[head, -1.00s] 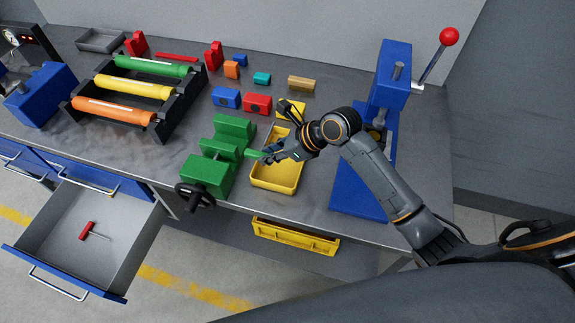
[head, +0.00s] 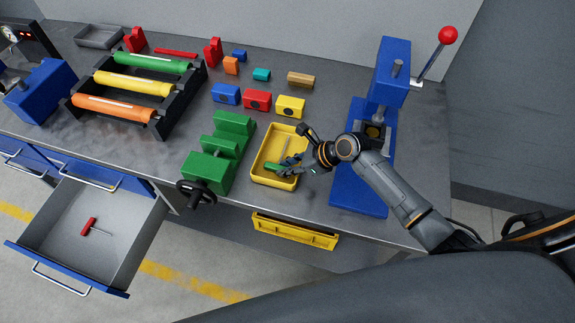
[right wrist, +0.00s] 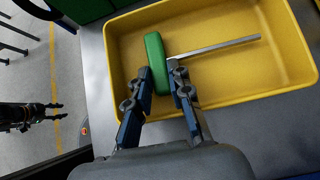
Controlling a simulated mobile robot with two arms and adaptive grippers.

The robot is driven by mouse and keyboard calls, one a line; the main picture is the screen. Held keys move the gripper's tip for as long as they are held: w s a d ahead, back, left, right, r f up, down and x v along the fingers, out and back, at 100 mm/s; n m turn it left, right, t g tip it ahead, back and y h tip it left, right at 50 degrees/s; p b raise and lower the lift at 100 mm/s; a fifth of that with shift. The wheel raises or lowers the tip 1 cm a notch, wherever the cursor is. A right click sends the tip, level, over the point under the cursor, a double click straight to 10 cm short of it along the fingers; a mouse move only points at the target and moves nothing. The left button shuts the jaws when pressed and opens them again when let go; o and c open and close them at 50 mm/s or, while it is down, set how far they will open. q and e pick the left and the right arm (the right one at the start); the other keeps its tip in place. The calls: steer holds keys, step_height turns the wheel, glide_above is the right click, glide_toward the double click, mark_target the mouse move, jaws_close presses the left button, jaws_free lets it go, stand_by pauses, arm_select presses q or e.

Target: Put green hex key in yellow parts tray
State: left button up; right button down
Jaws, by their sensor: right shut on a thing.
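The green hex key (head: 271,167) is at the yellow parts tray (head: 262,181), its handle and metal shaft within the tray's outline. In the right wrist view, my right gripper (right wrist: 162,76) is shut on the green handle (right wrist: 154,52), and the shaft (right wrist: 215,47) points right over the tray floor (right wrist: 270,75). I cannot tell whether the key touches the floor. My right gripper also shows in the head view (head: 284,168), over the tray's right side. My left gripper (right wrist: 58,112) shows small at the wrist view's left edge, fingers apart and empty.
The green vise (head: 215,155) stands left of the tray, the blue press (head: 360,185) right. Yellow (head: 290,106), red (head: 257,100) and blue (head: 226,94) blocks sit behind. An open drawer (head: 70,240) holds a red-handled tool (head: 90,227). A yellow bin (head: 295,235) is below the bench edge.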

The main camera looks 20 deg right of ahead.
steer(key=shift+f, duration=0.15)
steer(key=c, duration=1.2)
jaws_free()
steer(key=shift+r, duration=0.2)
steer(key=v, duration=1.2)
steer(key=shift+b, duration=0.45)
